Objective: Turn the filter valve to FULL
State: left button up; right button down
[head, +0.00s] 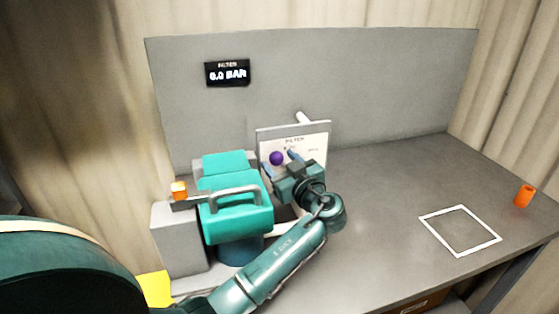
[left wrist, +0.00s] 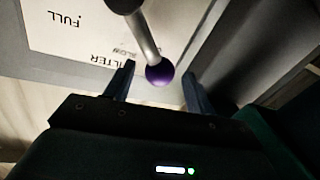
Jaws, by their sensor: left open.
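The filter valve's purple ball knob (head: 277,158) is in front of a white panel (head: 310,135) marked FILTER. In the left wrist view the knob (left wrist: 160,74) sits at the end of a grey metal lever (left wrist: 144,38) and FULL is printed on the panel (left wrist: 75,35), away from the knob. A second small label beside the lever is partly hidden. My left gripper (head: 279,161) is open, its fingers on either side of the knob; in the left wrist view gaps show on both sides (left wrist: 158,76). My right gripper is not in view.
A teal housing with a grey handle (head: 236,196) stands just left of my left gripper. A black display (head: 227,72) seems to read 0.0 BAR. An orange cylinder (head: 524,195) and a white square outline (head: 460,248) are at right. The table between is clear.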

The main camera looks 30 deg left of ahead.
pick_arm(q)
jog(key=shift+c, duration=0.4)
grip_shut()
